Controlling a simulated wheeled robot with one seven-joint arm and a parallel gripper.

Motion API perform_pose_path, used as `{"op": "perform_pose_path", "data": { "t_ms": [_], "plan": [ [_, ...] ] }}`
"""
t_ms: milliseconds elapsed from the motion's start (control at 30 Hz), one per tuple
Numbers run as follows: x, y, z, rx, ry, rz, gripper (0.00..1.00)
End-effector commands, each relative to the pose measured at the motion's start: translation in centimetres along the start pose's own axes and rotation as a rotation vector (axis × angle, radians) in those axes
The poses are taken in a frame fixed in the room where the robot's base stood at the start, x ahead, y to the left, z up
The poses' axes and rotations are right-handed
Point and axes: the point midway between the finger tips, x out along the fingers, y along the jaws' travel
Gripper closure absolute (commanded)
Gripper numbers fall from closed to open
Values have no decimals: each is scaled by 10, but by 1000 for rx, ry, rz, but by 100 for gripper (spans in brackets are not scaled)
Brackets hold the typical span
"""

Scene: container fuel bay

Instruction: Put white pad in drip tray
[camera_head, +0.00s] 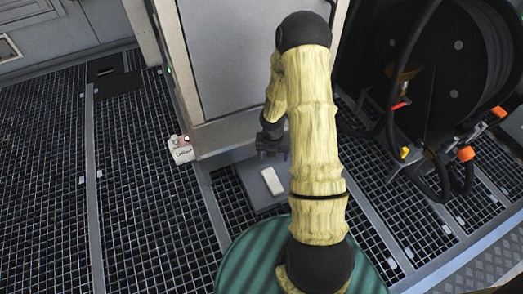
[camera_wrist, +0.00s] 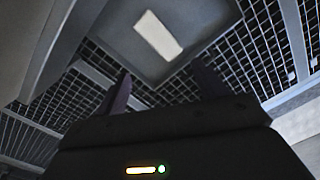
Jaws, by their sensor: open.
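The white pad (camera_head: 271,180) lies flat on the grey drip tray (camera_head: 248,173), which rests on the grated floor by the foot of the cabinet. My gripper (camera_head: 272,146) is above and just behind the tray in the head view. Its two dark fingers (camera_wrist: 163,88) stand apart with nothing between them. The pad is beyond the fingertips and not touched. My arm hides part of the tray's right side in the head view.
A tall grey cabinet (camera_head: 232,55) stands close behind the tray. A small white labelled container (camera_head: 181,149) is on the floor at its left corner. A hose reel (camera_head: 440,75) with hanging hoses is at the right. The grated floor (camera_head: 50,180) at the left is clear.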

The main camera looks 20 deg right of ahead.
Motion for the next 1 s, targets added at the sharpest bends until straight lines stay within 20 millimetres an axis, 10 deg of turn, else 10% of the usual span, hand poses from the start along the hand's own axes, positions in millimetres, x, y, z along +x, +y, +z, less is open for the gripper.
{"op": "perform_pose_path", "data": {
  "t_ms": [500,1000],
  "plan": [
    [-170,14,-54,1435,-87,84,29],
    [-257,20,-142,2602,138,248,29]
  ]
}}
